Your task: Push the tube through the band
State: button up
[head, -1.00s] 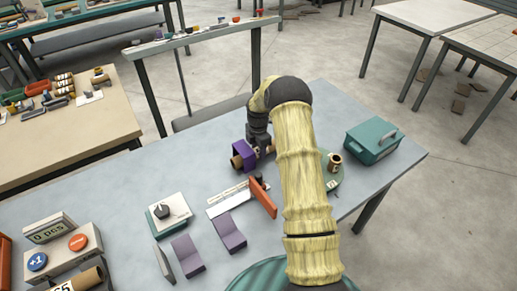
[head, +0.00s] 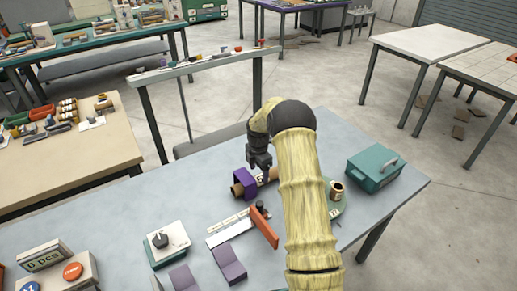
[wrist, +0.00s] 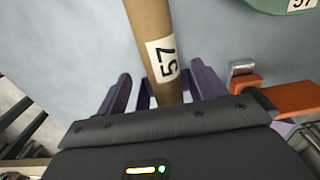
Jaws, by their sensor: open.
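The brown tube (head: 273,174) lies through the purple band (head: 244,181) on the table. One end sticks out left of the band and a longer part sticks out to the right. In the wrist view the tube (wrist: 152,28) runs up the picture and bears a white label reading 57. My gripper (head: 264,173) is open, just right of the band and over the tube. In the wrist view its two dark purple fingers (wrist: 161,88) stand either side of the tube. I cannot tell whether they touch it.
Bare table lies left of the band.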

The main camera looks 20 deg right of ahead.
aim_at(258, 176)
notch_tip(258, 176, up, 14)
jog(key=b, duration=0.1)
jog(key=shift+f, duration=0.1)
dwell(0.9)
jog(key=s+a+r+m+t+p, duration=0.1)
jog(key=s+a+r+m, duration=0.3)
jog(key=s+a+m, duration=0.6)
jog(key=s+a+m+t+p, duration=0.1)
jog(key=s+m, duration=0.9)
jog(key=s, duration=1)
jog(key=shift+a+f+t, duration=0.2)
jog(key=shift+a+t, duration=0.2)
jog(key=shift+a, duration=0.3)
